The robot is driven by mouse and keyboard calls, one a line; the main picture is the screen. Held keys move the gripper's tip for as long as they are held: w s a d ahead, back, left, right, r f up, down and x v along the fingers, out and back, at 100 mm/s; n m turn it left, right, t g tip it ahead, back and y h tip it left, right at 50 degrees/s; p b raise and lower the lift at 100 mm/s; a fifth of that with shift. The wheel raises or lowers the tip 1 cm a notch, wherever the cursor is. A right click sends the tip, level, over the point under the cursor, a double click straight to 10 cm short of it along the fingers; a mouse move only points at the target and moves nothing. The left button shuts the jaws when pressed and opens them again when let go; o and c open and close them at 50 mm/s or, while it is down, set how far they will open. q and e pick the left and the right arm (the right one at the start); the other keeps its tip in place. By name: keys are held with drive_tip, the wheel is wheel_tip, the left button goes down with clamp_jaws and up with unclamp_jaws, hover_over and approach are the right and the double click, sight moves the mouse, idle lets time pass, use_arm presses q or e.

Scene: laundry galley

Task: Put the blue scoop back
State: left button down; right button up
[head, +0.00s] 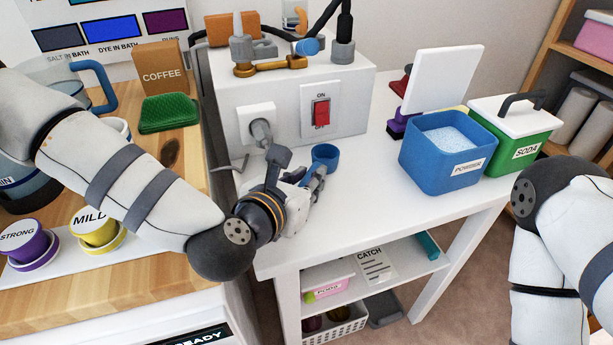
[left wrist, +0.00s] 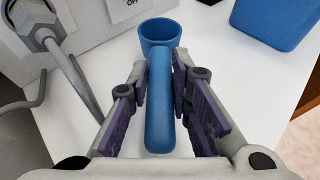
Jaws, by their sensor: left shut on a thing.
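The blue scoop (head: 326,155) is at my left gripper (head: 318,180) in the head view, above or on the white table. In the left wrist view, the scoop's cup (left wrist: 160,34) is at the top and its handle (left wrist: 159,110) runs down between the purple pads. My left gripper (left wrist: 162,75) is shut on the handle. The blue tub labelled POWDER (head: 450,165) is open, full of pale powder, and stands to the right of the scoop. A corner of this tub (left wrist: 275,20) also shows in the left wrist view. My right gripper is out of view.
A green SODA box (head: 515,140) with a white lid stands right of the tub. A white panel (head: 442,78) stands behind. A white box with a red switch (head: 321,113) and a plugged cable (head: 262,132) is at the back left. White tabletop between scoop and tub is clear.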

use_arm(q)
drive_tip(key=shift+f, duration=0.4)
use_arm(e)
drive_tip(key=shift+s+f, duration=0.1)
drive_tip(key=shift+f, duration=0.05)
use_arm(q)
drive_tip(key=c, duration=0.8)
unclamp_jaws()
drive_tip(key=shift+r, duration=0.1)
